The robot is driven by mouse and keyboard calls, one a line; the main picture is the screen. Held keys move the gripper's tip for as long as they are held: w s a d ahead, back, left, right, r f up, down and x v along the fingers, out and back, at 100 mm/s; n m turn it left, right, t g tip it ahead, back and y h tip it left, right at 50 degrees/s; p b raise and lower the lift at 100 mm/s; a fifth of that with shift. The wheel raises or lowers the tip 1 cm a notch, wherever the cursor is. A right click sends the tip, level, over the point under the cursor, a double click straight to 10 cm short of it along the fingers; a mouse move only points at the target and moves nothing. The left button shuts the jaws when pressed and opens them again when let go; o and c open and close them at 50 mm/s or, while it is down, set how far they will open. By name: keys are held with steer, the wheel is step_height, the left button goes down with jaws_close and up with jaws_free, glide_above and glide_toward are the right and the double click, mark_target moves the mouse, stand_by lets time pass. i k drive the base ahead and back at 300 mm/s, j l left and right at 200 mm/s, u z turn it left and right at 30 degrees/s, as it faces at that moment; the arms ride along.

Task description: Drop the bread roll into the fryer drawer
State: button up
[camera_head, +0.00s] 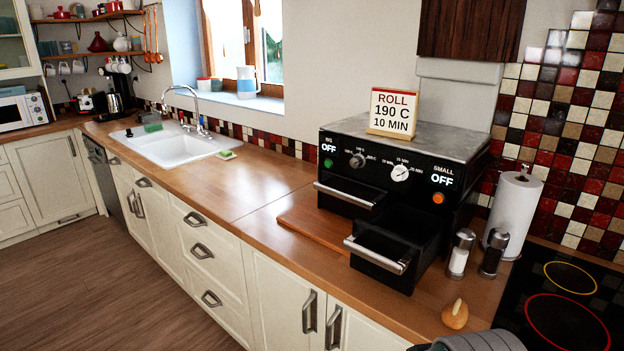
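The bread roll (455,314), small and tan with a pale tip, sits on the wooden counter near its front edge. The black fryer (440,155) stands behind it to the left, against the wall. Its right drawer (388,252), on the side labelled SMALL, is pulled well out, and its dark inside shows from above. The left drawer (345,196), on the side labelled BIG, sits further back. Both sides read OFF. A sign on top reads ROLL, 190 C, 10 MIN. A dark grey rounded part at the bottom edge looks like my arm; my gripper's fingers are not visible.
Salt (460,253) and pepper (492,254) shakers stand just right of the open drawer, with a paper towel roll (513,212) behind. A black hob (562,305) lies at right. A wooden board (310,224) lies left of the drawer. The counter towards the sink (178,147) is clear.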

mark_target(454, 315)
steer(key=z, duration=0.85)
